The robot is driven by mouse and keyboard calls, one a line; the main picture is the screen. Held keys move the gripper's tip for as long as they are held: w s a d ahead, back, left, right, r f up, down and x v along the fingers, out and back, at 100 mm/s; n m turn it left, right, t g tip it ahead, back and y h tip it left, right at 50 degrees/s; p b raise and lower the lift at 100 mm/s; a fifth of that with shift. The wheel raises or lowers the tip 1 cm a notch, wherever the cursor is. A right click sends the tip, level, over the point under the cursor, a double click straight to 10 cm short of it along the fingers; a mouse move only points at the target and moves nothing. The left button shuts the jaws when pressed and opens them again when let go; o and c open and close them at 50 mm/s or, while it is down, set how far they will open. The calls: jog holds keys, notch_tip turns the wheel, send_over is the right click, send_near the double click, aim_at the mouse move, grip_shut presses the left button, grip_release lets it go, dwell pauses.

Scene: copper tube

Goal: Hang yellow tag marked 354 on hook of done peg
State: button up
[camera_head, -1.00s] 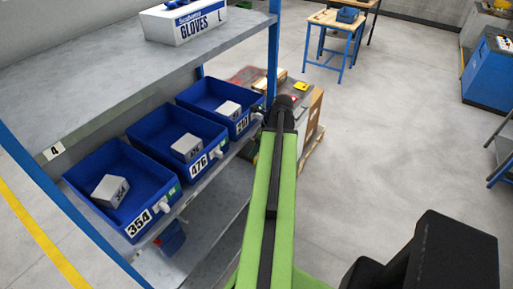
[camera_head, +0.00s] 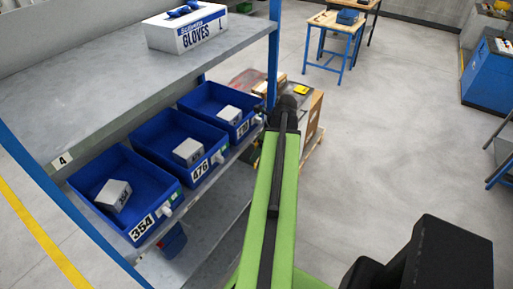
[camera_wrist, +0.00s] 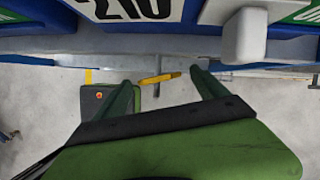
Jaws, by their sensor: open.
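A thin yellow strip (camera_wrist: 160,77) shows between the fingertips of my gripper (camera_wrist: 162,75) in the wrist view. It looks like a tag seen nearly edge-on; no number is readable, and I cannot tell if the fingers touch it. My two green fingers are spread apart. In the head view the dark end of my arm is beside the rightmost bin, and the fingers do not show clearly. The bin marked 354 (camera_head: 118,172) has a white peg (camera_head: 166,211) at its front. No peg marked done is readable.
Blue bins marked 476 (camera_head: 163,141) and apparently 210 (camera_head: 205,97) stand farther along the shelf, each with a grey box inside. The upper shelf (camera_head: 90,80) holds a gloves box (camera_head: 186,30). Loaded pallets stand beyond the shelf. Open floor (camera_head: 390,130) lies right.

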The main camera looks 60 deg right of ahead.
jog(key=p+v, duration=1.2)
jog(key=v, duration=0.2)
jog(key=shift+r, duration=0.4)
jog(key=shift+s, duration=0.15)
